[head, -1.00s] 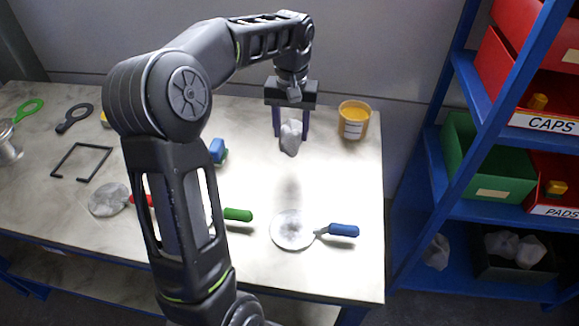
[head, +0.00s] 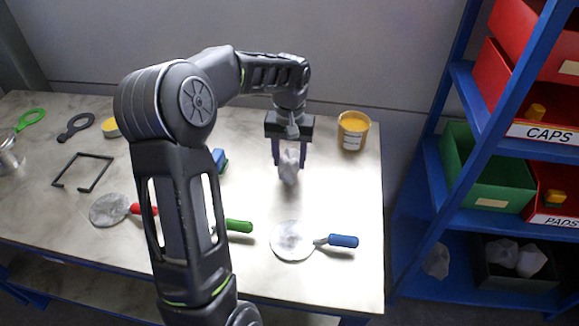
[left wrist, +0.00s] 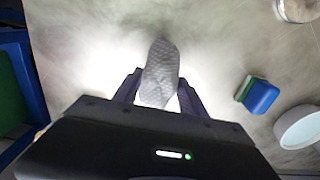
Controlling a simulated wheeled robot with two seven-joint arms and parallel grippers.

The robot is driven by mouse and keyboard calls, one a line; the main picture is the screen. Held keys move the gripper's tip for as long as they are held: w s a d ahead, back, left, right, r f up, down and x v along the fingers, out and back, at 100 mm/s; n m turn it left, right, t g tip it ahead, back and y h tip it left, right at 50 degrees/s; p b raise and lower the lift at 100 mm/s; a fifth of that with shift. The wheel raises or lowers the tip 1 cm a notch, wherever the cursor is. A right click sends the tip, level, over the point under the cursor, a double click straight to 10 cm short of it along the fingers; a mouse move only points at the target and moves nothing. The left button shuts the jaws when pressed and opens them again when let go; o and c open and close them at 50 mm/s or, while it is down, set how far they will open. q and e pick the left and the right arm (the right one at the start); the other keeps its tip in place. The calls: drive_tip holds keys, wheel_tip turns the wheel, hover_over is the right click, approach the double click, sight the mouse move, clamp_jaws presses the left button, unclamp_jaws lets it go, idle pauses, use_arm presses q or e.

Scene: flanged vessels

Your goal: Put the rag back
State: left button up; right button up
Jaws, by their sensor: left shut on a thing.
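A crumpled pale grey rag (head: 289,168) hangs between the fingers of my left gripper (head: 289,160) in the head view. The gripper points down and is shut on the rag, which appears to be just above or touching the table; I cannot tell which. In the left wrist view the rag (left wrist: 160,75) sticks out between the two dark fingers (left wrist: 158,92). My right gripper is not in view.
A blue-handled round tool (head: 293,240) lies nearer. A blue block (head: 220,160) lies to the left. A blue shelf (head: 455,160) at right holds bins and a black box (head: 488,268) with similar pale rags.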

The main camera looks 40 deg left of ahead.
sight(289, 160)
use_arm(q)
drive_tip(key=shift+f+p, duration=0.3)
drive_tip(key=shift+f, duration=1.55)
drive_tip(key=shift+f, duration=0.2)
drive_tip(key=o, duration=1.3)
drive_tip(key=shift+r, duration=0.1)
drive_tip(key=shift+r, duration=0.1)
wheel_tip(289, 160, up, 12)
drive_tip(key=shift+r+b, duration=0.1)
drive_tip(key=shift+b, duration=0.4)
drive_tip(key=shift+d, duration=0.1)
